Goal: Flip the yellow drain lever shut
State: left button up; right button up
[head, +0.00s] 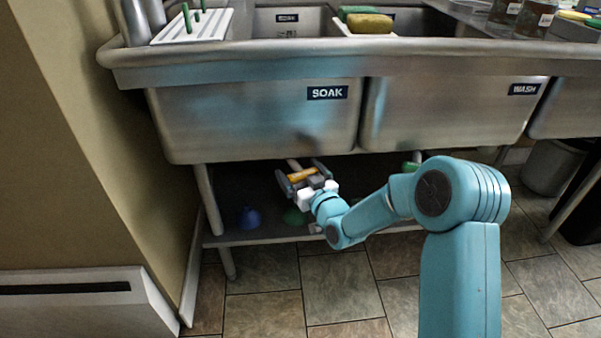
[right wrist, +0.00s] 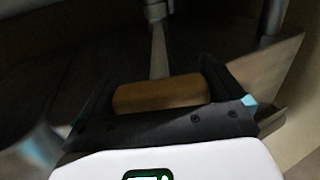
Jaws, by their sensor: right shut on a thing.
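The yellow drain lever (head: 302,174) is below the SOAK basin, by a pale drain pipe (head: 293,163). In the right wrist view the lever (right wrist: 160,93) is a dark yellow bar lying crosswise between the two black fingers. My right gripper (head: 303,177) is shut on the lever, with one finger at each end. A thin grey stem (right wrist: 159,50) runs away behind the lever. The lever's joint with the pipe is too dark and small to make out. My left gripper is not in view.
The SOAK basin (head: 240,125) hangs just above my right gripper, with the WASH basin (head: 450,115) to its right. A lower shelf (head: 265,236) holds a blue funnel-like thing (head: 250,217) and a green one (head: 295,216). A sink leg (head: 208,200) stands at left.

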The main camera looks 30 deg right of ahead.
jog(key=o, duration=1.1)
jog(key=shift+d, duration=0.3)
jog(key=shift+s+h, duration=0.1)
jog(key=shift+h, duration=0.2)
jog(key=shift+s, duration=0.1)
pick_arm(q)
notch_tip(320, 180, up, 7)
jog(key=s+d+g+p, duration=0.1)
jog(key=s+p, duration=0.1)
jog(key=p, duration=0.5)
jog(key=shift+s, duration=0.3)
pick_arm(e)
jog(key=s, duration=1)
jog(key=s+a, duration=0.1)
jog(key=s, duration=0.5)
